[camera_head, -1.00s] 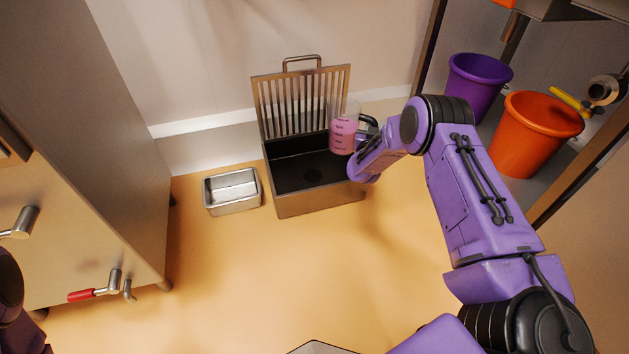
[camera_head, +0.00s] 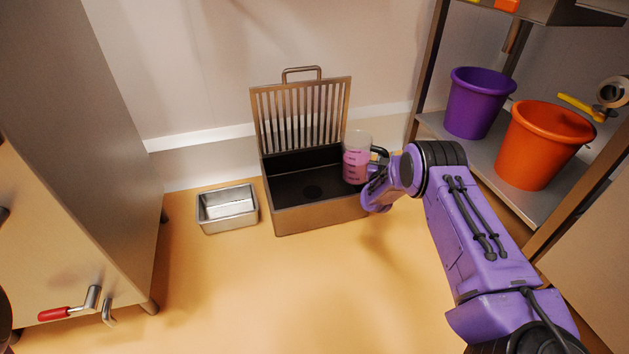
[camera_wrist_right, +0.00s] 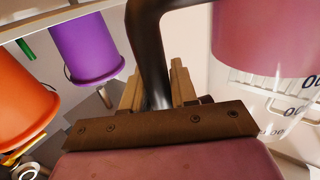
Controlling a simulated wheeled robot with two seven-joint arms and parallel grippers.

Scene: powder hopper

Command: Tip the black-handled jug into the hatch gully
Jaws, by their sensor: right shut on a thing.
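The black-handled jug (camera_head: 356,163) is clear with dark markings and holds pink contents. It looks upright, at the right end of the hatch gully (camera_head: 318,217), a dark-lined metal box on the floor. I cannot tell its height above the gully. The gully's slatted grate (camera_head: 301,112) stands open against the wall side. My right gripper (camera_head: 376,178) is shut on the jug's black handle, from the right. In the right wrist view the gripper (camera_wrist_right: 158,92) closes around the handle (camera_wrist_right: 147,45), with the jug's pink body (camera_wrist_right: 265,35) beside it. My left gripper is out of view.
A shelf on the right holds a purple bucket (camera_head: 477,103) and an orange bucket (camera_head: 540,145). A metal cabinet (camera_head: 75,200) with a red-handled valve (camera_head: 55,314) stands left. The floor in front is clear.

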